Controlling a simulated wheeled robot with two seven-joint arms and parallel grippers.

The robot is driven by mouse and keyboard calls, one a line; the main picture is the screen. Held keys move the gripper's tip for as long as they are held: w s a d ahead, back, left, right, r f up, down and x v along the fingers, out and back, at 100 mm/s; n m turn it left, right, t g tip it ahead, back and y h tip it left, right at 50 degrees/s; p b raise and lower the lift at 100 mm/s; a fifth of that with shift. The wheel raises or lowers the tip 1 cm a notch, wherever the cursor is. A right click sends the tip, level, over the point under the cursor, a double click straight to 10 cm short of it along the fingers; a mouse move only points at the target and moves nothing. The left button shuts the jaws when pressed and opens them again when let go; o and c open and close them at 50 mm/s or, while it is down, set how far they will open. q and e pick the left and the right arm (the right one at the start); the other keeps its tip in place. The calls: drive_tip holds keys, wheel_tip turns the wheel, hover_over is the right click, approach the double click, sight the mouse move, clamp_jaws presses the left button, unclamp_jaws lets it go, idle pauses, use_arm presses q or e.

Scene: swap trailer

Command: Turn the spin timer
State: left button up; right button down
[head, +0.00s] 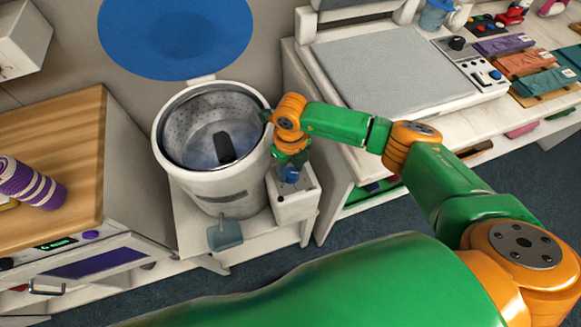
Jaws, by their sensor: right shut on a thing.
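The spin timer is a blue knob (291,176) on top of a small white box (293,203), which stands at the right of a white round spinner tub (226,178). My right gripper (290,167) reaches down over the box from above and is shut on the blue knob. The wrist hides part of the knob and the fingertips, so the knob's exact angle cannot be read. The tub is open and shows a perforated metal drum with a dark upright piece inside. My left gripper is not in view.
A round blue lid (175,35) stands raised behind the tub. A wooden-topped cabinet (50,150) with a purple striped cylinder (30,183) is at the left. A counter with a grey flat panel (390,72) and coloured blocks is at the right.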

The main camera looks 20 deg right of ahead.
sight(291, 173)
drive_tip(key=shift+s+f, duration=0.15)
drive_tip(key=shift+s, duration=0.05)
idle(0.3)
drive_tip(key=shift+c, duration=1.6)
unclamp_jaws()
drive_tip(key=shift+w, duration=0.1)
drive_tip(key=shift+r+b, duration=0.45)
drive_tip(key=shift+r, duration=3.2)
